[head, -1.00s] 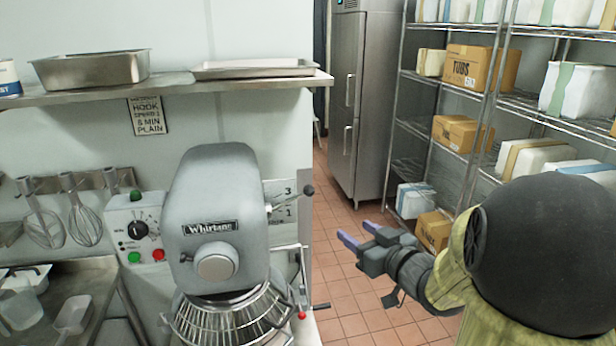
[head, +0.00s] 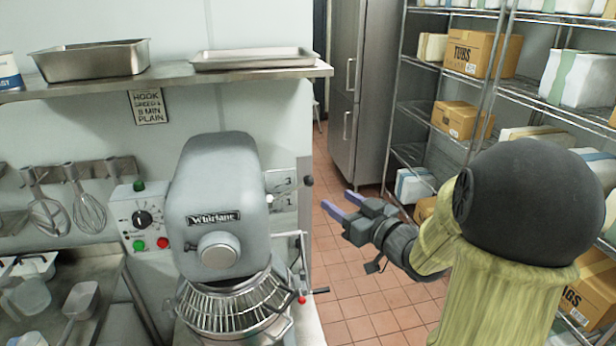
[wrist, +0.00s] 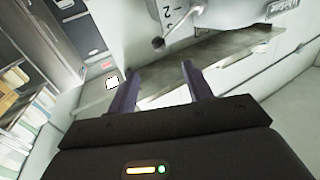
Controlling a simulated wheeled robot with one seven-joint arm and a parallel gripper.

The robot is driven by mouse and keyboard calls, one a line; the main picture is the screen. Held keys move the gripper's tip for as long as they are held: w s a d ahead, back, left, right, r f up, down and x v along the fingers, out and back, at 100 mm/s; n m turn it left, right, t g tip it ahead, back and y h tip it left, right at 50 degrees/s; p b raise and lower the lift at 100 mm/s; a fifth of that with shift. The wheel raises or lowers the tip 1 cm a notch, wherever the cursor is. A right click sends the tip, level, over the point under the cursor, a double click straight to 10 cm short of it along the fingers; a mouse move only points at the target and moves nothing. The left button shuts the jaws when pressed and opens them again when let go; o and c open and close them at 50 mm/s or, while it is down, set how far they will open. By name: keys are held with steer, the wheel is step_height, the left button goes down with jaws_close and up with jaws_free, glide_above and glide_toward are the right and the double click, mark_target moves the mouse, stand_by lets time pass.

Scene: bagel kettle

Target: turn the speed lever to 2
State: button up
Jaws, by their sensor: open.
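The grey mixer (head: 213,205) stands at centre left in the head view. Its speed lever (head: 309,181) ends in a dark round knob on the mixer's right side, beside a number plate (head: 283,181) with 3 above 1. In the wrist view the lever knob (wrist: 158,43) hangs just beyond the fingertips, near the plate (wrist: 178,12) showing a 2. I cannot tell exactly which number the lever points at. My gripper (head: 338,201) is open and empty, right of and slightly below the knob in the head view. Its two purple fingers (wrist: 160,69) are spread, apart from the knob.
The bowl guard (head: 225,305) and a red-tipped handle (head: 302,299) lie below the lever. A control box (head: 142,220) with buttons stands left of the mixer. A wall shelf (head: 170,83) holds trays. Wire racks with boxes (head: 475,52) stand at right. Tiled floor (head: 350,290) is open between.

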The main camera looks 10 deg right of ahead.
mark_target(311, 183)
steer(key=p+x, duration=0.4)
steer(key=x, duration=0.8)
steer(key=shift+w+a, duration=0.2)
steer(key=shift+w, duration=0.1)
steer(key=shift+c, duration=0.4)
steer(key=shift+f, duration=0.15)
jaws_close()
